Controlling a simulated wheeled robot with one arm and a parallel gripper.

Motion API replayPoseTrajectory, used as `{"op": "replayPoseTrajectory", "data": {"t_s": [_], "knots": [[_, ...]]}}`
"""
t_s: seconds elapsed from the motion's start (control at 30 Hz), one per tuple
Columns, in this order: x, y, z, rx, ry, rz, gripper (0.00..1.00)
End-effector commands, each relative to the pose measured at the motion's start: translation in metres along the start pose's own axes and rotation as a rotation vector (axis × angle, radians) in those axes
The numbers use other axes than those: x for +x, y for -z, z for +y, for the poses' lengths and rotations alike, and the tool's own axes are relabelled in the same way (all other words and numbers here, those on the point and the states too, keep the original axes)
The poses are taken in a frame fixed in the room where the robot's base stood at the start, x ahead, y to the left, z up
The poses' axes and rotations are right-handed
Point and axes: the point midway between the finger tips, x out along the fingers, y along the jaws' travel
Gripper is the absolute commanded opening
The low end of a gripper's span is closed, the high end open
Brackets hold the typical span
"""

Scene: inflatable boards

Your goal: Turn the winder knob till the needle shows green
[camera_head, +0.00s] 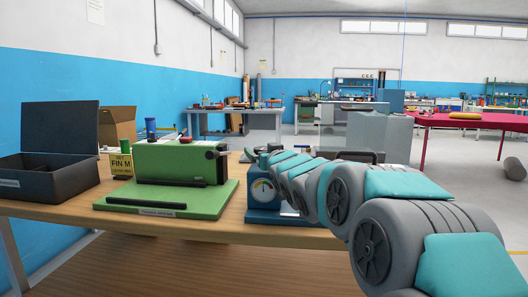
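A round dial gauge (263,190) with a pale face and coloured marks sits on the front of a blue device (261,214) on the wooden bench. The needle's reading is too small to tell. My arm reaches from the lower right to this device and covers its right side and part of its top. My gripper (257,152) appears to be at the arm's far end, just above the gauge. Its fingers are too small and hidden to tell whether they are open or shut. I cannot make out the winder knob or any contact with it.
A green machine (176,162) stands on a green board (205,208) left of the gauge. The wooden bench's (190,243) front strip is clear.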

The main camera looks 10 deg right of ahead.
Motion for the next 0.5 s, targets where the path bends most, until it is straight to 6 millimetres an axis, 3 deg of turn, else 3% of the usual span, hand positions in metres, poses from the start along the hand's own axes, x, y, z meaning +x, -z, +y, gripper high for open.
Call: {"op": "replayPoseTrajectory", "data": {"t_s": [0.07, 0.5], "knots": [[-0.0001, -0.0001, 0.0, 0.0, 0.0, 0.0, 0.9], [-0.0001, 0.0001, 0.0001, 0.0, 0.0, 0.0, 0.4]]}}
